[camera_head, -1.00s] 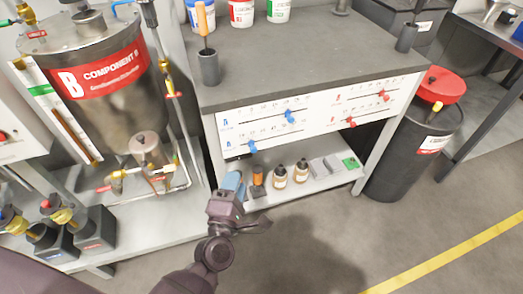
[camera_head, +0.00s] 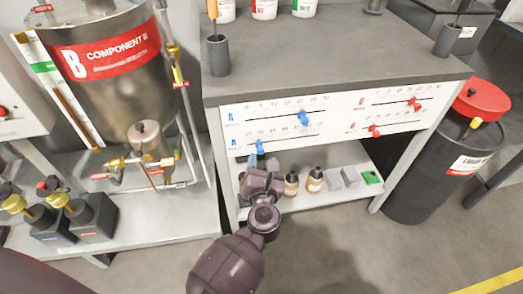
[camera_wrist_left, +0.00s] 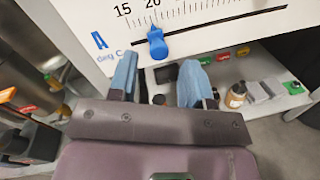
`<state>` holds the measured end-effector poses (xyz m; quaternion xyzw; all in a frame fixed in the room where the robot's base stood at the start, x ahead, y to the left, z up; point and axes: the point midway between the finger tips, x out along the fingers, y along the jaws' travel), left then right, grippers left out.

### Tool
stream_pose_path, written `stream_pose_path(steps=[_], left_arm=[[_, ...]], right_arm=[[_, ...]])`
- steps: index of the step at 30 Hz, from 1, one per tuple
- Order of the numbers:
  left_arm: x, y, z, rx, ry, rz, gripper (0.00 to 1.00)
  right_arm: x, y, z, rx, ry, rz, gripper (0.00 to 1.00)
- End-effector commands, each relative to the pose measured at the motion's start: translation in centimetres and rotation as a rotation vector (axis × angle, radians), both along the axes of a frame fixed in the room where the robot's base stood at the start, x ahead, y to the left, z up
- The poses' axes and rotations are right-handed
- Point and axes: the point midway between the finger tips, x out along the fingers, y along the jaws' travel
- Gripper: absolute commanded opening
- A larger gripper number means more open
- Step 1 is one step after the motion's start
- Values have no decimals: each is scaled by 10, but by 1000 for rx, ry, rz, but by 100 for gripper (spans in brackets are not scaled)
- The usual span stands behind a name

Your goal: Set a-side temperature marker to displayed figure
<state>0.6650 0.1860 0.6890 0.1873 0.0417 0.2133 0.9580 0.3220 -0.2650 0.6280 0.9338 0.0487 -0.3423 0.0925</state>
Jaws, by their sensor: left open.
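A white panel (camera_head: 340,115) on the front of the bench carries blue sliders at left and red sliders at right. The lower blue marker (camera_head: 259,147) is the A temperature one; in the wrist view this blue marker (camera_wrist_left: 157,42) sits under a scale labelled A, deg C, near the 20. My left gripper (camera_head: 262,172) is just below and in front of it. In the wrist view its blue fingers (camera_wrist_left: 158,84) are open, with the marker just beyond the gap, apart from them. No temperature readout can be made out. My right gripper is out of view.
The upper blue marker (camera_head: 304,117) and two red markers, one upper (camera_head: 415,104) and one lower (camera_head: 375,131), share the panel. Bottles (camera_head: 315,180) stand on the shelf below. A steel Component B tank (camera_head: 110,70) is at left, a dark red-lidded drum (camera_head: 440,160) at right.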

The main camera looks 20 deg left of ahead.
Motion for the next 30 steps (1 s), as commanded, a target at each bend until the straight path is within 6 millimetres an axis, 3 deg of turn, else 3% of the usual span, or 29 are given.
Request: stream_pose_path(steps=[9,21,30], left_arm=[[35,17,-1,1,2,0,45],[40,19,0,2,1,0,45],[40,19,0,2,1,0,1]], right_arm=[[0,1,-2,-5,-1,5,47],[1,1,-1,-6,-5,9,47],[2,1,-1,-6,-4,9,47]])
